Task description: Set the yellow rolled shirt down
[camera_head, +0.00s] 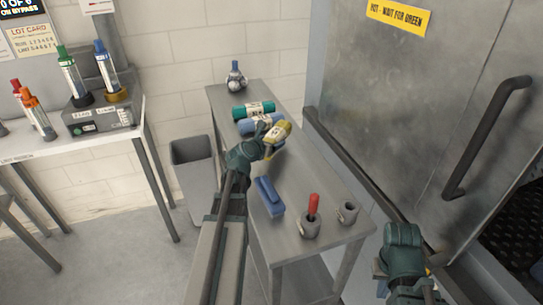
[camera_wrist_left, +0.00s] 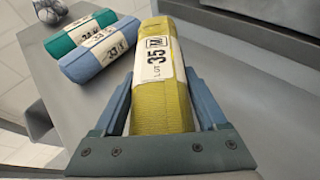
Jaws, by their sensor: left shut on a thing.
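The yellow rolled shirt (camera_head: 278,132) has a white paper band and sits between the fingers of my left gripper (camera_head: 267,143), over the far half of the narrow metal table (camera_head: 308,172). In the left wrist view the yellow rolled shirt (camera_wrist_left: 162,105) lies lengthwise between the two blue-grey jaws, which are shut on it. I cannot tell whether its underside touches the table. My right gripper (camera_head: 390,270) is low at the right, beside the door; its fingers are not clear.
A green roll (camera_head: 254,110) and a blue roll (camera_head: 258,124) lie beyond the yellow one. A ball-like bottle (camera_head: 236,78) stands at the far end.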

